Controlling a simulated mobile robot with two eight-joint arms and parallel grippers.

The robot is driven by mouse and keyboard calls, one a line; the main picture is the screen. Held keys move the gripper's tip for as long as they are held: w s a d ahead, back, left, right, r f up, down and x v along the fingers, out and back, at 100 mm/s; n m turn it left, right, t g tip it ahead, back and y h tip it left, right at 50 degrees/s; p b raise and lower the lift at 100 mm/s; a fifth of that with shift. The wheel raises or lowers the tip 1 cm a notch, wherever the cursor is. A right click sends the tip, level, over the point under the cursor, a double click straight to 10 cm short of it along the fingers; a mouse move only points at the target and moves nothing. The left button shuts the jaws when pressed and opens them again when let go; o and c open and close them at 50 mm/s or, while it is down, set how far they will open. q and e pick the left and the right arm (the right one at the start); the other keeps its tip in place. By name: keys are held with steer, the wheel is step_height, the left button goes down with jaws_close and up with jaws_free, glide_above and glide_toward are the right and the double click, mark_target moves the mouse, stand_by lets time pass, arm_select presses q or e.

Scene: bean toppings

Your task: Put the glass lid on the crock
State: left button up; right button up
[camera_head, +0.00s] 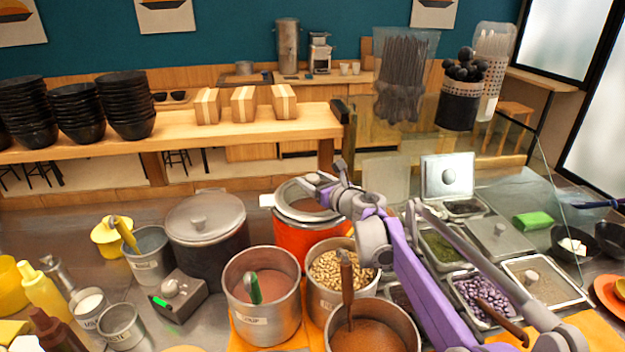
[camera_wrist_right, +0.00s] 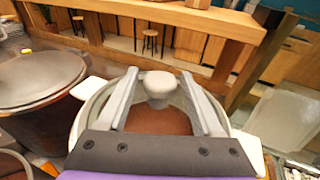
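The orange crock (camera_head: 292,238) stands in the middle of the counter in the head view, with pale side handles. The clear glass lid (camera_head: 285,195) lies over its mouth and looks about level. Brown contents show through the glass. In the right wrist view the lid's pale round knob (camera_wrist_right: 160,84) stands between the fingers of my right gripper (camera_wrist_right: 158,76). The fingers are apart, with narrow gaps beside the knob. My right gripper (camera_head: 328,178) hides part of the lid in the head view. Whether the lid's rim fully touches the crock is hard to tell. My left gripper is not in view.
A dark lidded pot (camera_head: 208,255) stands left of the crock. A soup pot (camera_head: 262,322) and a bean pot (camera_head: 318,292) stand in front. Topping trays (camera_head: 545,283) lie to the right. A wooden shelf (camera_head: 190,136) with stacked black bowls runs behind.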

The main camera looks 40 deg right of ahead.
steer(key=shift+o, duration=0.3)
steer(key=shift+r, duration=0.1)
steer(key=shift+s+r, duration=0.15)
steer(key=shift+r, duration=0.05)
steer(key=s+a+r, duration=0.1)
steer(key=s, duration=1)
steer(key=shift+s+a+r, duration=0.2)
steer(key=shift+s+r, duration=0.05)
steer(key=shift+r, duration=0.05)
steer(key=shift+r, duration=0.15)
